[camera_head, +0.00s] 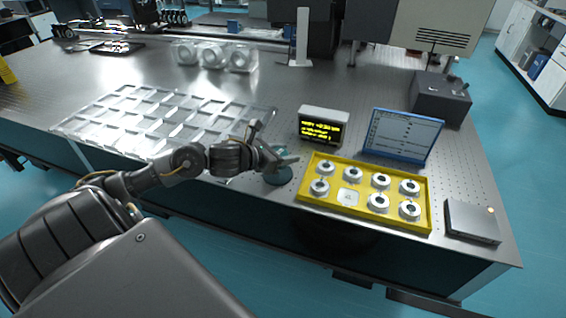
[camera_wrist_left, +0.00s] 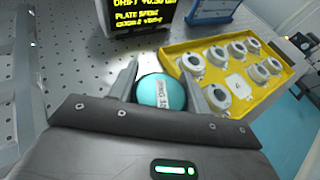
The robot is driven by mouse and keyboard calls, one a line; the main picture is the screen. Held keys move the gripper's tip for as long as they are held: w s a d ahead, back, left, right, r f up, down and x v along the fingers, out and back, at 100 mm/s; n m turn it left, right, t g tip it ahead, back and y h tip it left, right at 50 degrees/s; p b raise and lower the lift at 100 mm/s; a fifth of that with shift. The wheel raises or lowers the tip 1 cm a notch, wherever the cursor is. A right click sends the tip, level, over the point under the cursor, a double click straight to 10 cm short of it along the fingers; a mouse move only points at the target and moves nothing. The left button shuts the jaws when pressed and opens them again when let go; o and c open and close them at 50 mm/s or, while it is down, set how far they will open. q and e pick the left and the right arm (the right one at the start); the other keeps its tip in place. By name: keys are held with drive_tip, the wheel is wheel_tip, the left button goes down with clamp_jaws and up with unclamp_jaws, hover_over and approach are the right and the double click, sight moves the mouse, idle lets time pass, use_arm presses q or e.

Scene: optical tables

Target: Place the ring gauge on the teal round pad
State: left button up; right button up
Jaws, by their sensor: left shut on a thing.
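My right gripper does not show.
Right of the gripper is a yellow tray (camera_head: 304,199) holding several grey rings, with one bare slot (camera_head: 348,197). A display box (camera_head: 323,126) and a blue-framed screen (camera_head: 403,135) stand behind. A clear compartment tray (camera_head: 165,118) lies left. The table's front edge is close.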

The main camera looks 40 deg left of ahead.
use_arm(q)
drive_tip(key=shift+s+a+f, duration=0.1)
drive_tip(key=shift+f, duration=0.7)
drive_tip(key=shift+s+a+f, duration=0.1)
drive_tip(key=shift+f, duration=0.65)
drive_tip(key=shift+w+f, duration=0.1)
drive_tip(key=shift+f, duration=0.05)
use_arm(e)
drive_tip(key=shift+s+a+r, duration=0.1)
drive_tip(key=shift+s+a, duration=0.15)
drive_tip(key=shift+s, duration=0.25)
use_arm(q)
drive_tip(key=shift+f, duration=0.15)
drive_tip(key=o, duration=1.2)
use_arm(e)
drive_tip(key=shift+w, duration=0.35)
